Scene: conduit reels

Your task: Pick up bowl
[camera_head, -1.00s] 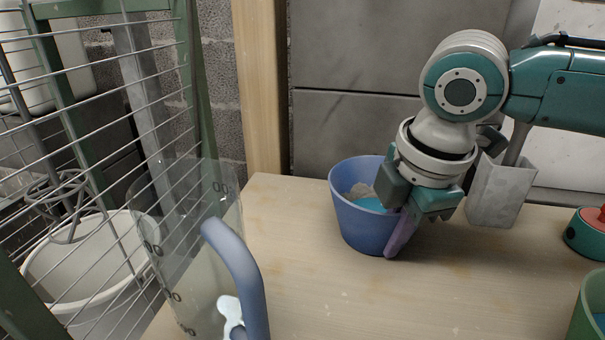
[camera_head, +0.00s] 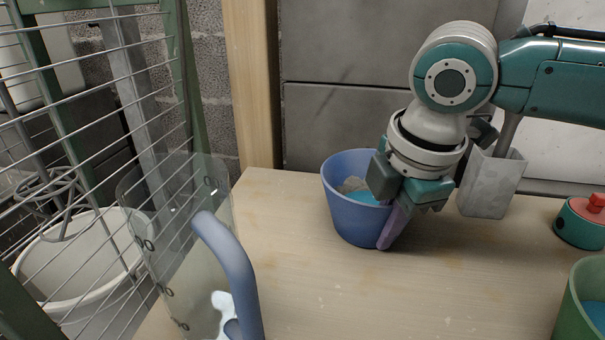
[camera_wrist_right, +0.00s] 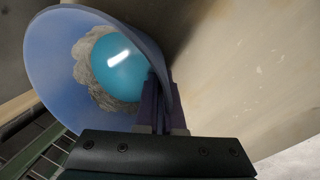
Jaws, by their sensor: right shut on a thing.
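The bowl is a deep blue tapered vessel (camera_head: 352,218) on the wooden table, left of my right gripper in the head view. It holds a turquoise ball and a grey, rough lump. My right gripper (camera_head: 392,222) points down at the bowl's right side, its purple fingers shut on the rim and wall. In the right wrist view the fingers (camera_wrist_right: 158,105) pinch the wall of the bowl (camera_wrist_right: 48,60), and the turquoise ball (camera_wrist_right: 118,68) and grey lump (camera_wrist_right: 112,98) show inside. Whether the bowl's base touches the table is unclear. My left gripper is not in view.
A clear jug (camera_head: 180,235) with a blue handle (camera_head: 232,265) stands at the front left. A grey holder (camera_head: 492,185) is behind my gripper. A red-topped teal object (camera_head: 582,222) and a green container (camera_head: 578,310) are at right. The table's middle front (camera_head: 400,295) is clear.

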